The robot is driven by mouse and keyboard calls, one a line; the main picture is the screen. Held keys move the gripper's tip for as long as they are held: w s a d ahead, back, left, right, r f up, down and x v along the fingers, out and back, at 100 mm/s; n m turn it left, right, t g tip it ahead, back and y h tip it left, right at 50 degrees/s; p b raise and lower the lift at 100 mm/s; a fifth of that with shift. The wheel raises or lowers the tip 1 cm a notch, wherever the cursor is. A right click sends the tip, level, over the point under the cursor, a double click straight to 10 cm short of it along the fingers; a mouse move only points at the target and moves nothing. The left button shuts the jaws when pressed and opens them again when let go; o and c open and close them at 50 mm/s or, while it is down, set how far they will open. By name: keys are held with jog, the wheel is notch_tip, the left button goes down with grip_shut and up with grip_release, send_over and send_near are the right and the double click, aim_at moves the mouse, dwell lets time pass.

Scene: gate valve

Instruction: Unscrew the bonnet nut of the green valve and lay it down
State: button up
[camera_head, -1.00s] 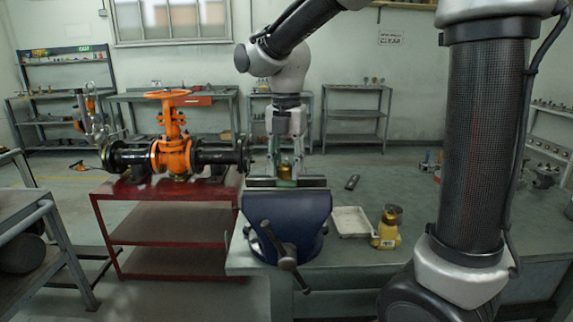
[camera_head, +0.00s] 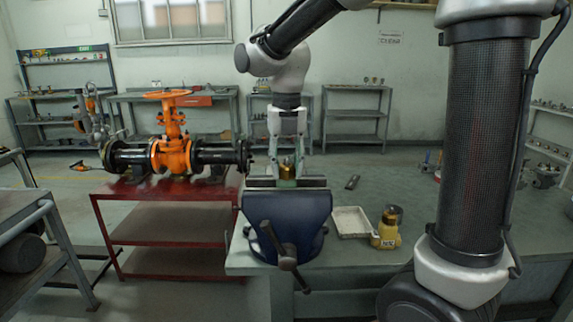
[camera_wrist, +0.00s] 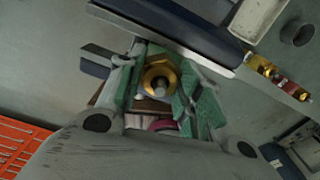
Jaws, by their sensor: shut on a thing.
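The green valve (camera_head: 287,183) is held upright in the jaws of the blue vise (camera_head: 285,222). Its brass bonnet nut (camera_head: 287,169) sits at the top. In the wrist view the hexagonal nut (camera_wrist: 159,77) shows from above, with a pale stem end in its middle and green surfaces on both sides. My gripper (camera_head: 287,166) points straight down over the valve, with one finger on each side of the nut. It is shut on the nut. The fingers hide part of the nut, and its thread cannot be seen.
A shallow pale tray (camera_head: 350,222) lies on the bench right of the vise, beside a yellow valve body (camera_head: 386,232). A small dark object (camera_head: 352,182) lies behind the tray. An orange valve (camera_head: 172,155) on black pipe stands on the red table at left.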

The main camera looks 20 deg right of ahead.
jog(key=n, duration=0.4)
jog(key=shift+r, duration=0.15)
jog(key=shift+r, duration=3.1)
